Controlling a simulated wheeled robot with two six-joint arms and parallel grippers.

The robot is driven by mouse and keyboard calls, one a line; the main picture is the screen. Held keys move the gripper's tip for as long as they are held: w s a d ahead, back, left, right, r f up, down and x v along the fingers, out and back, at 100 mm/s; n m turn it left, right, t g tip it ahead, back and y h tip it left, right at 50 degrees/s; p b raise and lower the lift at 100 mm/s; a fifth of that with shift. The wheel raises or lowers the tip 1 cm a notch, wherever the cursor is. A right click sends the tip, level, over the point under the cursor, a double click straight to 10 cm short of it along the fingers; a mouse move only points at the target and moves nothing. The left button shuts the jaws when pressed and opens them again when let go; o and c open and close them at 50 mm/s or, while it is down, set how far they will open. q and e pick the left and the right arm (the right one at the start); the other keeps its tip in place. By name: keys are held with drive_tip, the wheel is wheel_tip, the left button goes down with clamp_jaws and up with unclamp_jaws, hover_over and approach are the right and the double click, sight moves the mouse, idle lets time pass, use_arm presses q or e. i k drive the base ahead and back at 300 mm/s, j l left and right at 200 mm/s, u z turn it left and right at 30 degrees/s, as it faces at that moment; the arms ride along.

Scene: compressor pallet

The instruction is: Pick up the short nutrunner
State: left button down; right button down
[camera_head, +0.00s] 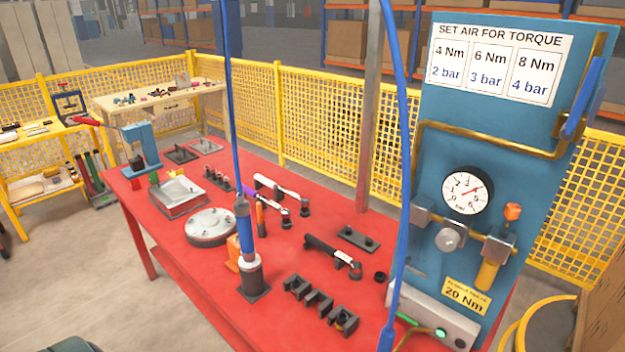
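A blue and silver air tool (244,232), likely a nutrunner, stands upright in a dark holder (252,281) on the red table (205,262). A blue hose runs up from its top. A second blue hose hangs at the right, and a blue part (386,338) at its lower end is cut off by the bottom edge. I cannot tell which of these is the short nutrunner. A black-handled wrench-like tool (333,256) lies to the right of the holder. Neither of my grippers is in view.
A blue panel (434,150) with a gauge (466,190) and valves stands at the table's right. A round metal plate (211,227), an orange item (233,252) and black cradles (320,303) are near the holder. Yellow mesh fencing (310,115) runs behind.

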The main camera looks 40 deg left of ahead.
sight(249, 260)
drive_tip(key=u, duration=1.55)
